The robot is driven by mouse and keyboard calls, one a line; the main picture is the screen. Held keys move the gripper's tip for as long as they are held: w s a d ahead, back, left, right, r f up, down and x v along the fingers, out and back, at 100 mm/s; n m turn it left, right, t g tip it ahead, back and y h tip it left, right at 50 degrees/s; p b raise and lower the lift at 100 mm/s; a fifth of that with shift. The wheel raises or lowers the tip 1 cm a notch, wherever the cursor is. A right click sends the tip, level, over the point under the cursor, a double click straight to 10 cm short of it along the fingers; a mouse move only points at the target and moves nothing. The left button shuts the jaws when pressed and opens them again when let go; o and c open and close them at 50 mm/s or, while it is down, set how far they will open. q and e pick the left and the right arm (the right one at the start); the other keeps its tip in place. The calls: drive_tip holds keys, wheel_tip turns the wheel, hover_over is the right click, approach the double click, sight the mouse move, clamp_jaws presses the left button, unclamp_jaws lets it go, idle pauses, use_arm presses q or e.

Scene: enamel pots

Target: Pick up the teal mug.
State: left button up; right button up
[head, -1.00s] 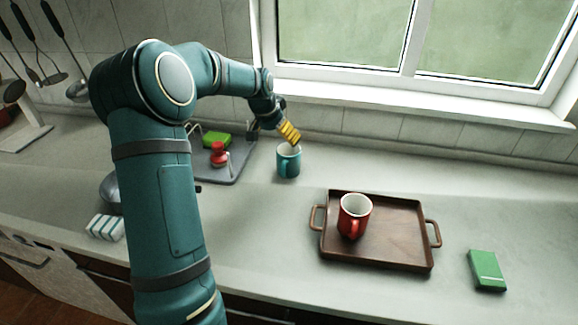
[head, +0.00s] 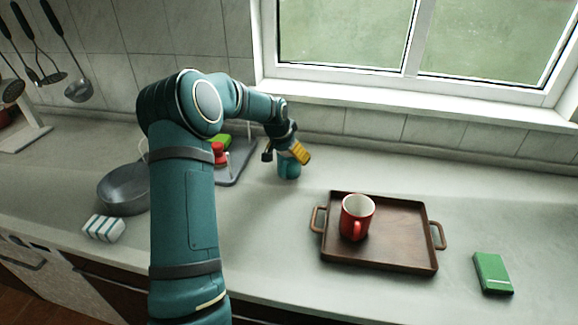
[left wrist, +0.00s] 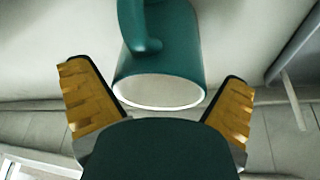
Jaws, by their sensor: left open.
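The teal mug (head: 289,170) stands on the counter behind the tray, its upper part hidden by my left gripper (head: 286,156) in the head view. In the left wrist view the teal mug (left wrist: 168,62) shows its white rim towards the camera and its handle at the top left. My left gripper (left wrist: 158,88) is open there, with one yellow-padded finger on each side of the mug's rim. Whether the fingers touch the mug I cannot tell. My right gripper is not in view.
A brown tray (head: 400,255) with a red mug (head: 357,217) stands in front and to the right. A grey pan (head: 124,188), a striped sponge (head: 103,228) and a grey drying mat (head: 236,165) lie to the left. A green box (head: 492,272) lies at the right.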

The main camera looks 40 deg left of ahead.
use_arm(q)
drive_tip(key=c, duration=1.1)
drive_tip(key=shift+r, duration=0.15)
drive_tip(key=shift+c, duration=0.2)
